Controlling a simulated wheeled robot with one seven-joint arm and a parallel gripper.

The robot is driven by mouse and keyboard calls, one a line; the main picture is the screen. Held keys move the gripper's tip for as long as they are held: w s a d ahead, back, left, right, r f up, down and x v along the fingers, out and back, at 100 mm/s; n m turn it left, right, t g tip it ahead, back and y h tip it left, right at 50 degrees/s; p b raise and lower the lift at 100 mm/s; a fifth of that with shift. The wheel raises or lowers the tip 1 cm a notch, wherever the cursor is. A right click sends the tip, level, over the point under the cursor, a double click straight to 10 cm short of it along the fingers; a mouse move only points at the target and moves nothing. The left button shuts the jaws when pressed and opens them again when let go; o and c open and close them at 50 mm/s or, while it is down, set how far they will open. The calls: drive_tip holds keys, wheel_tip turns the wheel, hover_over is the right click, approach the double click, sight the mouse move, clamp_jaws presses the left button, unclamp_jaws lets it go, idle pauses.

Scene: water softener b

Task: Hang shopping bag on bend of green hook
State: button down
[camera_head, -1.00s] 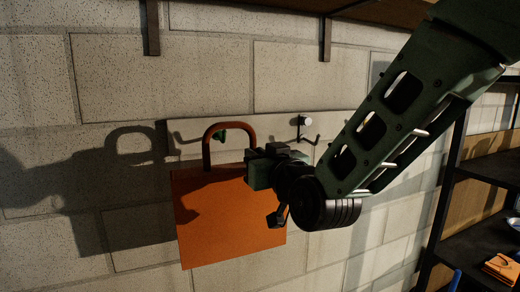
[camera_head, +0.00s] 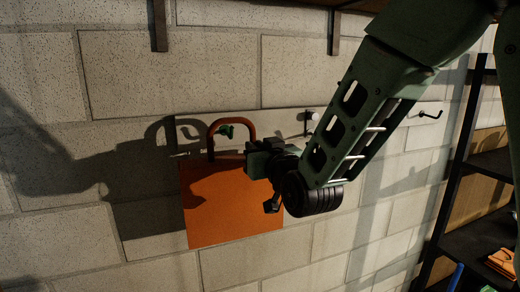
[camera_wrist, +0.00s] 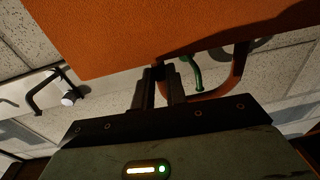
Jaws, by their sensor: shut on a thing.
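The orange shopping bag (camera_head: 228,208) hangs from my gripper in front of the wall, its arched brown-orange handle (camera_head: 211,139) pointing up. My gripper (camera_head: 249,158) is shut on the bag near its upper right corner. The green hook (camera_head: 226,131) shows inside the handle's loop, just below the top of the arch. In the wrist view, the bag (camera_wrist: 150,30) fills the top, my gripper's fingers (camera_wrist: 160,78) meet its edge, and the green hook (camera_wrist: 194,72) shows beside the handle (camera_wrist: 238,72). Whether handle and hook touch, I cannot tell.
A pale board (camera_head: 289,122) on the block wall carries the hooks. A dark hook with a white end (camera_head: 309,117) is right of the bag; another hook (camera_head: 430,115) is farther right. A dark shelf unit (camera_head: 470,170) stands at the right. Brackets (camera_head: 159,25) hang above.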

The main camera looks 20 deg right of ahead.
drive_tip(key=shift+w+f, duration=0.1)
drive_tip(key=shift+w, duration=0.7)
drive_tip(key=shift+w+f+b, duration=0.3)
drive_tip(key=shift+f+b, duration=0.35)
drive_tip(key=shift+b, duration=0.15)
drive_tip(key=shift+w+f+b, duration=0.25)
drive_tip(key=shift+f+b, duration=0.35)
drive_tip(key=shift+b, duration=0.15)
drive_tip(key=c, duration=1.3)
unclamp_jaws()
drive_tip(key=shift+c, duration=0.2)
drive_tip(key=shift+f, duration=0.15)
